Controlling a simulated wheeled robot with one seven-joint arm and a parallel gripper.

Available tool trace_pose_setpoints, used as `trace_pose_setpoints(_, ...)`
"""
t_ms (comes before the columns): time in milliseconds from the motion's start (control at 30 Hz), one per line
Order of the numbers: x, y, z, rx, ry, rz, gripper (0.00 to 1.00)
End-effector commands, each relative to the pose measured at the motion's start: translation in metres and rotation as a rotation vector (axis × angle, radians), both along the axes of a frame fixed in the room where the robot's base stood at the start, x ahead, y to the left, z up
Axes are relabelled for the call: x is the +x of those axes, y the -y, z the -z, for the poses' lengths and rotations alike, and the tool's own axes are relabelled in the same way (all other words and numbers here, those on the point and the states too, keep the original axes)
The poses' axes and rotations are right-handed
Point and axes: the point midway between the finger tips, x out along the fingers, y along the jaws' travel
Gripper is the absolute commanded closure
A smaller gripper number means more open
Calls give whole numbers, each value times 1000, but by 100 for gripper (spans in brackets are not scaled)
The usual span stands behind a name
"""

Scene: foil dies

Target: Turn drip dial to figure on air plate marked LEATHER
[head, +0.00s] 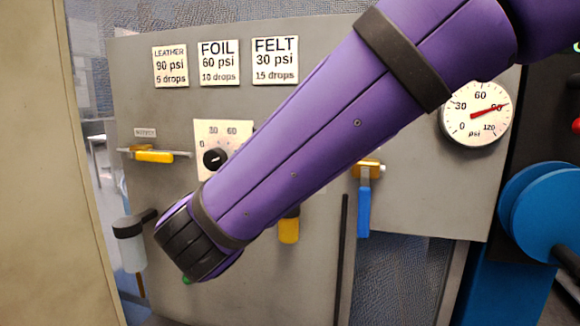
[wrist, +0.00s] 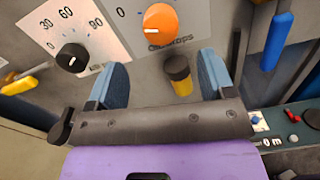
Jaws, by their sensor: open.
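The LEATHER plate (head: 170,66) at the panel's upper left reads 90 psi, 5 drops. The drip dial (wrist: 160,25) is an orange round knob on a white scale plate at the top of the wrist view. A white line on it points left; a 0 shows farther left, and most other figures are cut off or hidden. My arm hides the dial in the head view. My gripper (wrist: 162,68) is open and empty, its two blue fingers apart below the orange dial and not touching it. In the head view the fingers are hidden.
A black psi dial (head: 214,159) sits left of the drip dial. A black-topped yellow part (wrist: 178,72) shows between the fingers. A blue-handled valve (head: 364,205) hangs at right. The gauge (head: 477,114) reads near 90 psi. FOIL (head: 218,63) and FELT (head: 275,61) plates adjoin LEATHER.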

Motion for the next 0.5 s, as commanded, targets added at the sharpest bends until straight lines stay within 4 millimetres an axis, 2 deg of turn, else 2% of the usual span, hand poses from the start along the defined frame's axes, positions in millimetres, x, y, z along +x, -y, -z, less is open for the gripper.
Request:
trace_pose_setpoints(300,52,21,0,2,-1,5,24)
trace_pose_setpoints(500,76,31,1,2,-2,5,24)
